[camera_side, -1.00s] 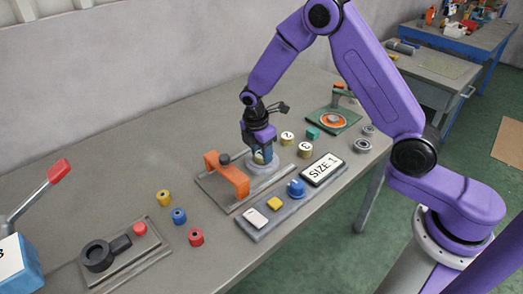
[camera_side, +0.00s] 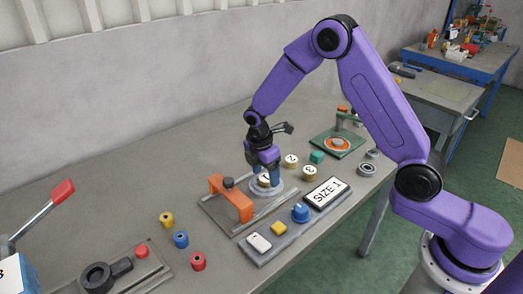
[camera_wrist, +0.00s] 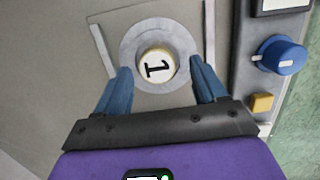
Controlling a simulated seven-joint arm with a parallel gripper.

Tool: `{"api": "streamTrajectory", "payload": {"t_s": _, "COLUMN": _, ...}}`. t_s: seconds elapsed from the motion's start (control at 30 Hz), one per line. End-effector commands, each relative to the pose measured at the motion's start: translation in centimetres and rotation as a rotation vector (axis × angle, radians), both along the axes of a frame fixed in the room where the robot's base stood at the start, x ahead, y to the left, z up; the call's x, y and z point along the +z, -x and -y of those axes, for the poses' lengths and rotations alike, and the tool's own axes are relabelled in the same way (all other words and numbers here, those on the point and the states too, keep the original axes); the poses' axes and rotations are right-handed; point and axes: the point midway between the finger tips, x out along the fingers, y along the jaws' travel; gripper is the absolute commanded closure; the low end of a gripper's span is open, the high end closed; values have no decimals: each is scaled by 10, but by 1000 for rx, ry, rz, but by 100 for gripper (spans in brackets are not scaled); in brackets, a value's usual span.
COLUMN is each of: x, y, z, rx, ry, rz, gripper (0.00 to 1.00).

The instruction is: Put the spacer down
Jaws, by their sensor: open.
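The spacer (camera_wrist: 157,66), a pale round piece marked 1, sits on a round grey seat (camera_wrist: 130,45) in the wrist view. In the side view the spacer (camera_side: 264,181) shows partly behind my fingers, on the seat of the fixture plate (camera_side: 216,206). My gripper (camera_wrist: 160,82) is open, its blue fingers spread to either side of the spacer, with visible gaps between them and it. In the side view my gripper (camera_side: 266,180) is low over the seat, pointing down.
An orange clamp arch (camera_side: 231,198) stands close left of the seat. A control panel with a blue knob (camera_side: 300,212) and a SIZE 1 display (camera_side: 326,193) lies in front.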

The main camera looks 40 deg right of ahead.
Motion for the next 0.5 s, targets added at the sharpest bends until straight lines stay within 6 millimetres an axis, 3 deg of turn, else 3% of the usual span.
{"api": "streamTrajectory", "payload": {"t_s": 0.3, "x": 69, "y": -3, "z": -10, "rx": 2, "ry": -2, "rz": 12, "gripper": 29}}
{"api": "streamTrajectory", "payload": {"t_s": 0.5, "x": 97, "y": -3, "z": -14, "rx": 1, "ry": -1, "rz": 10, "gripper": 29}}
